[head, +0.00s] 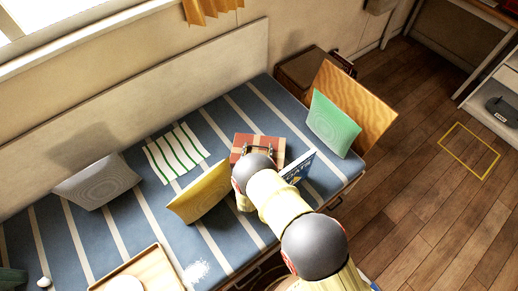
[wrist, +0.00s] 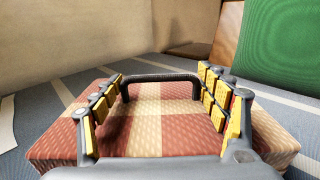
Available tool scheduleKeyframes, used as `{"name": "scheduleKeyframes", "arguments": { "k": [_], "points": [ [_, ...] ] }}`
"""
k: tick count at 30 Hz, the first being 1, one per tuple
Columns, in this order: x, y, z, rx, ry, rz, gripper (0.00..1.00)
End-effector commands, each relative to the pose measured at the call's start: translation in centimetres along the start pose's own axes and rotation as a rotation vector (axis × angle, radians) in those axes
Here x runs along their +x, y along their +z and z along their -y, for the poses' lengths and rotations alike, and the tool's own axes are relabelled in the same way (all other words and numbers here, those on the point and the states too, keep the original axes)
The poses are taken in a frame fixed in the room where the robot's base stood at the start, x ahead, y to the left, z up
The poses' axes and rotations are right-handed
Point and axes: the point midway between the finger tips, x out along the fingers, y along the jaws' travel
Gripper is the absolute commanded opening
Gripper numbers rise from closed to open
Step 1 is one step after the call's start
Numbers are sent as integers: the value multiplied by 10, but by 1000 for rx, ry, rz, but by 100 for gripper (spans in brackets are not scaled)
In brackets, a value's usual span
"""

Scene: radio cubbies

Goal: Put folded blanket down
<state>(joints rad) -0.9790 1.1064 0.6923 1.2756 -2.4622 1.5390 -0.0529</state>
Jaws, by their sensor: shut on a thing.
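The folded blanket (wrist: 160,140) is a flat red and cream checked bundle with a black handle (wrist: 160,77) across its top. My gripper (wrist: 162,92) is shut on it, with the yellow-padded fingers at the two ends of the handle. In the head view the blanket (head: 273,147) is over the blue striped bench seat (head: 215,128), partly hidden by my arm. It lies level. I cannot tell whether its underside touches the seat.
A yellow cushion (head: 200,191) stands left of the blanket. A dark-blue lettered item (head: 299,168) stands to the right, then a green cushion (head: 333,124) against a wooden board (head: 352,103). A green-striped cloth (head: 177,152) lies flat at left. A grey cushion (head: 97,181) is farther left.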

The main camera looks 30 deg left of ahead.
Motion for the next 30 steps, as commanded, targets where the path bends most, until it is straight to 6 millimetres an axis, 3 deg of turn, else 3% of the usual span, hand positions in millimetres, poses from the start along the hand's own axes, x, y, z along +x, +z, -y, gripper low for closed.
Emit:
{"name": "scheduleKeyframes", "arguments": {
  "k": [10,11,15,26,30],
  "points": [
    [2,0,-1,4,0,5,14],
    [1,-2,-1,3,0,1,75],
    [1,-1,-1,3,0,1,82],
    [1,2,-1,3,0,1,82],
    [-15,4,-2,0,3,0,82]
  ]
}}
